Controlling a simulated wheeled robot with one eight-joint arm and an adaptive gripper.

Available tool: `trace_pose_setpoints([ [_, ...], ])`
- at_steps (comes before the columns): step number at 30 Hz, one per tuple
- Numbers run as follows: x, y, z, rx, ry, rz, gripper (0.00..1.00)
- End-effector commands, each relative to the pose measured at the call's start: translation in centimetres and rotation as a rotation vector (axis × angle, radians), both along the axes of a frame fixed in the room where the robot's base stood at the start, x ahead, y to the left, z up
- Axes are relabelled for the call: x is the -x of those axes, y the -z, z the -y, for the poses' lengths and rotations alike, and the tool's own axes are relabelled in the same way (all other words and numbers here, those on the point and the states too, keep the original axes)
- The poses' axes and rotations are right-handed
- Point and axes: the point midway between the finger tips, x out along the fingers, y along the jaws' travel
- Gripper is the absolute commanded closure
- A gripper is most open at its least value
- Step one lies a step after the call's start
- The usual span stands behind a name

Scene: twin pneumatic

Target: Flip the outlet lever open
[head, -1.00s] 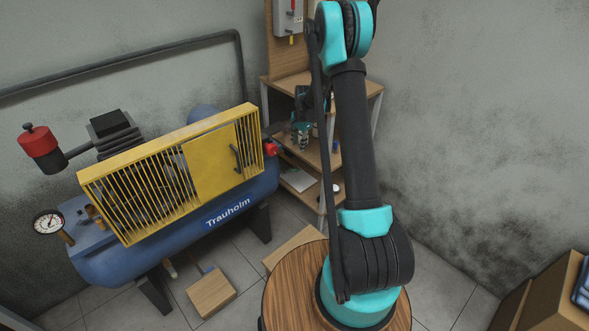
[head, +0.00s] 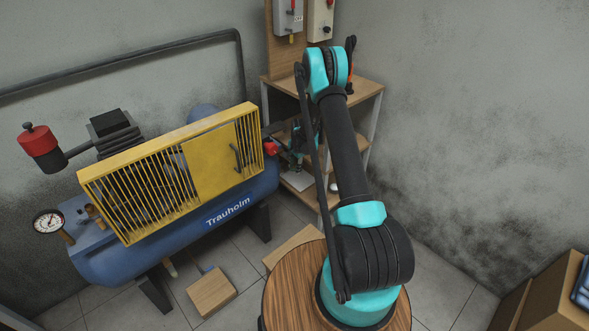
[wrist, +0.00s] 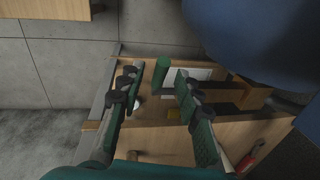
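A small red part (head: 270,148), which looks like the outlet lever, sits at the right end of the blue compressor tank (head: 180,245), beside the yellow guard. Its exact angle is too small to tell. My gripper (head: 291,160) is just right of it, in front of the wooden shelf, with no contact visible. In the wrist view my gripper (wrist: 156,80) is open, with its two green fingers apart and nothing clearly held. The blue tank (wrist: 255,40) fills the upper right there. A red object (wrist: 247,160) shows at the lower right; I cannot tell whether it is the lever.
The wooden shelf (head: 365,92) stands close behind my gripper. Wall boxes (head: 320,18) hang above it. A wooden block (head: 211,293) lies on the floor before the compressor. A dark green cylinder (wrist: 162,68) shows near my fingertips. A pressure gauge (head: 48,222) is at the far left.

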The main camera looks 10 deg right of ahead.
Motion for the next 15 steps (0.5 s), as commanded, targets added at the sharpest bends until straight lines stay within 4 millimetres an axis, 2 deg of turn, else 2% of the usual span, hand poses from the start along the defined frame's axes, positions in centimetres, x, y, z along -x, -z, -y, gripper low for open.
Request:
trace_pose_setpoints([
  [4,-0.13,0.91,-0.08,0.0,0.0,0.0,0.66],
  [13,-0.16,1.1,-0.11,0.0,0.0,0.0,0.66],
  [15,-0.16,1.1,-0.11,0.0,0.0,0.0,0.72],
])
